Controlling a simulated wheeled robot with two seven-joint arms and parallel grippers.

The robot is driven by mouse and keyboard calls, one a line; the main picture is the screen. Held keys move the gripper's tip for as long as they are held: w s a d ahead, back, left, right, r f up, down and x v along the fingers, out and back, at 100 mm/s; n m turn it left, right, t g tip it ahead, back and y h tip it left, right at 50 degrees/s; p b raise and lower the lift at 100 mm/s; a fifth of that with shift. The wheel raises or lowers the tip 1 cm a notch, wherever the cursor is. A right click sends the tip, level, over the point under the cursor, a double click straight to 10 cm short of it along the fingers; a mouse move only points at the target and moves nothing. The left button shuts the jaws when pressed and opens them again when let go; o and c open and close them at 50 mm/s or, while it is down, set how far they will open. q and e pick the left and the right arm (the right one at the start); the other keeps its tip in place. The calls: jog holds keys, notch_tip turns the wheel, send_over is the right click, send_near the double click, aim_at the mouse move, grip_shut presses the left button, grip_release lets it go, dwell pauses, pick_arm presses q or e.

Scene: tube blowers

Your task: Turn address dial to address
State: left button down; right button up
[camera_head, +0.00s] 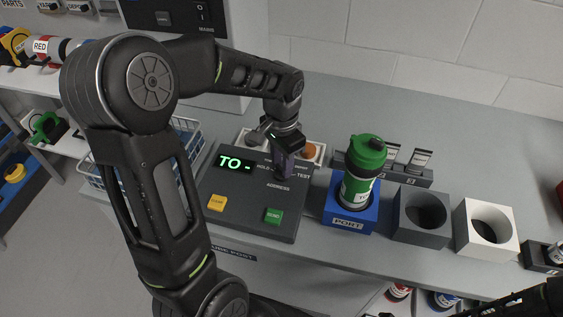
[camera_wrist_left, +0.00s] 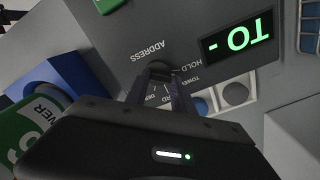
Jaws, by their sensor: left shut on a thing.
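The dark control panel (camera_head: 240,222) lies on the grey bench, with a display (camera_head: 234,163) reading "TO -" in green. Its dial (camera_wrist_left: 160,68) has labels around it: ADDRESS, HOLD, TOWER and TEST can be read. My left gripper (camera_head: 283,168) points down over the panel and is shut on the dial. The fingers (camera_wrist_left: 158,88) hide most of the dial in both views, so I cannot tell where its pointer stands. The display also shows upside down in the left wrist view (camera_wrist_left: 238,36).
A yellow button (camera_head: 217,203) and a green button (camera_head: 273,215) sit on the panel's near part. Right of it, a green-capped canister (camera_head: 362,170) stands in the blue PORT holder (camera_head: 350,217). Grey (camera_head: 419,235) and white (camera_head: 487,237) holders are empty. A wire basket (camera_head: 186,126) is left.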

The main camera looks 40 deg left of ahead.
pick_arm(q)
jog(key=shift+d+m, duration=0.1)
jog(key=shift+m, duration=1.5)
jog(key=shift+w, duration=0.1)
jog(key=c, duration=1.1)
grip_release()
jog(key=shift+r, duration=0.1)
notch_tip(320, 180, up, 8)
jog(key=shift+f+b, duration=0.15)
jog(key=shift+b, duration=0.3)
